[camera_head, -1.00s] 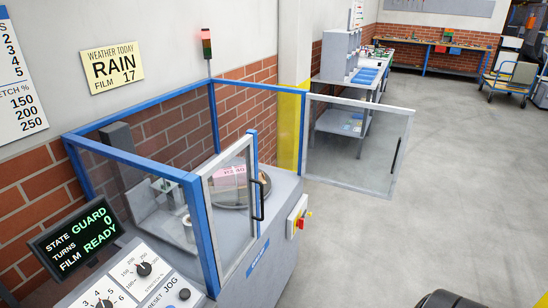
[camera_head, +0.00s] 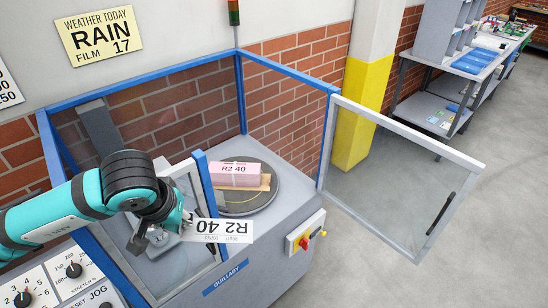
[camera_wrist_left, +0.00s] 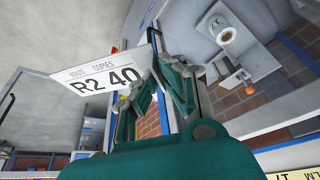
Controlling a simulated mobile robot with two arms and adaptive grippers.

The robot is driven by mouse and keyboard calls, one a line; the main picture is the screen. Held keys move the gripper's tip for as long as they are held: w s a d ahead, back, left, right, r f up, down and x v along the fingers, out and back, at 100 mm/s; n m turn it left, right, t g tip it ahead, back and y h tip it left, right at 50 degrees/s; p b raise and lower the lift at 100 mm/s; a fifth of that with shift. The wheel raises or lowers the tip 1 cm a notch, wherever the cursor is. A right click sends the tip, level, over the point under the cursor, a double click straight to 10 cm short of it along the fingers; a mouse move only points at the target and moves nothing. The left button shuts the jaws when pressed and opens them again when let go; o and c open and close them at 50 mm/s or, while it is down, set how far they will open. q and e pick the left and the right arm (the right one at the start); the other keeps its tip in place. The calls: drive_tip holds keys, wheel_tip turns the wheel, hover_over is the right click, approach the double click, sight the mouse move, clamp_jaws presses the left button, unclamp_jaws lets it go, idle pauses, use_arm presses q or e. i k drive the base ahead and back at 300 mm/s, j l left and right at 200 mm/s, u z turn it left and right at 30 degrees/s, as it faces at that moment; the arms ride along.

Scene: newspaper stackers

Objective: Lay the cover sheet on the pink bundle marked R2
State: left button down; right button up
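The pink bundle (camera_head: 236,173) marked R2 40 sits on a wooden board on the round turntable (camera_head: 262,200) inside the wrapping machine. The white cover sheet (camera_head: 222,231), printed R2 40, is in my left gripper (camera_head: 183,228), in front of the bundle and apart from it. In the left wrist view the cover sheet (camera_wrist_left: 105,78) is pinched at one edge between the fingertips of the left gripper (camera_wrist_left: 160,72). The forearm and a glass panel partly hide this gripper in the head view. My right gripper is not in view.
A blue-framed glass guard surrounds the machine. One glass door (camera_head: 395,170) stands open to the right, and a narrower framed panel (camera_head: 190,190) stands by my left wrist. A control panel (camera_head: 60,280) is at front left. A yellow-based pillar (camera_head: 362,110) stands behind.

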sight(234, 167)
drive_tip(key=i+l+z, duration=0.2)
drive_tip(key=i+l, duration=0.15)
drive_tip(key=i, duration=0.25)
drive_tip(key=i+j, duration=0.1)
drive_tip(key=i, duration=0.3)
drive_tip(key=i+j+z, duration=0.1)
drive_tip(key=i, duration=0.3)
